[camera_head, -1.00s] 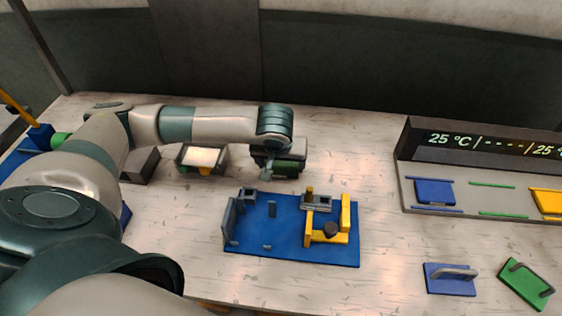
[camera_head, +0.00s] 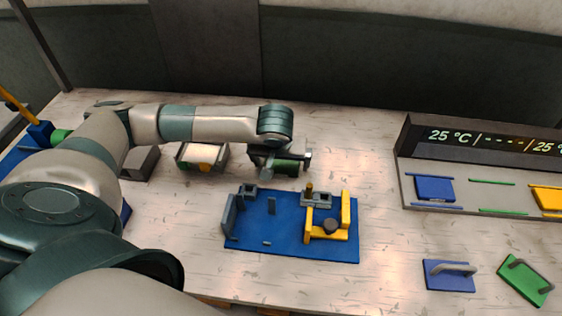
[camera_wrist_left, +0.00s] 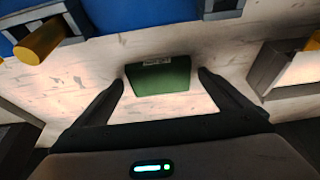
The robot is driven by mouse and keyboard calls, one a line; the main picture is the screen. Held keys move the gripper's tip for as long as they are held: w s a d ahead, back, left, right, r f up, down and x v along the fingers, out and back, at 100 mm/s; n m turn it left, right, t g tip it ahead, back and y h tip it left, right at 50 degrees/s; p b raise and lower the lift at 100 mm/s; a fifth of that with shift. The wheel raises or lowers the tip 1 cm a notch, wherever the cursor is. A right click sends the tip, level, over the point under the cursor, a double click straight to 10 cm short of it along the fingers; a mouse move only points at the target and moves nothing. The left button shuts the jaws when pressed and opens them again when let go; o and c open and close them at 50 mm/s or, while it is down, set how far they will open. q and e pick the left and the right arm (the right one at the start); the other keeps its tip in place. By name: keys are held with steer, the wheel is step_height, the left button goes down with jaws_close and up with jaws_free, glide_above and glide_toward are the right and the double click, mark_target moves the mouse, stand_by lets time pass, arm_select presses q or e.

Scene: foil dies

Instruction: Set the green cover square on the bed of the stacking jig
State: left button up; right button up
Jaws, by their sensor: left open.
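The green cover (camera_wrist_left: 160,80) is a small dark green block with a pale mark on its top edge. In the left wrist view it is between the two fingers of my left gripper (camera_wrist_left: 162,74), which is open with a slim gap at each side. In the head view the cover (camera_head: 288,168) shows partly under the left gripper (camera_head: 284,163), behind the jig. The stacking jig appears to be the blue board (camera_head: 285,238) with grey stops, yellow guides and a black knob. No cover lies on its bare left part. My right gripper is out of view.
A grey tray (camera_head: 183,160) and a grey block (camera_head: 140,164) stand left of the gripper. A rack (camera_head: 480,202) with coloured rails and a display stands at right. Blue (camera_head: 445,281) and green (camera_head: 520,287) handled plates lie at front right. The bench between jig and rack is clear.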

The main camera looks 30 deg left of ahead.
arm_select(q)
steer(key=shift+r, duration=0.35)
steer(key=b+v, duration=0.3)
steer(key=v, duration=0.8)
steer(key=shift+s+r+b, duration=0.2)
steer(key=shift+s+b, duration=0.05)
steer(key=shift+b, duration=0.15)
steer(key=shift+c, duration=0.7)
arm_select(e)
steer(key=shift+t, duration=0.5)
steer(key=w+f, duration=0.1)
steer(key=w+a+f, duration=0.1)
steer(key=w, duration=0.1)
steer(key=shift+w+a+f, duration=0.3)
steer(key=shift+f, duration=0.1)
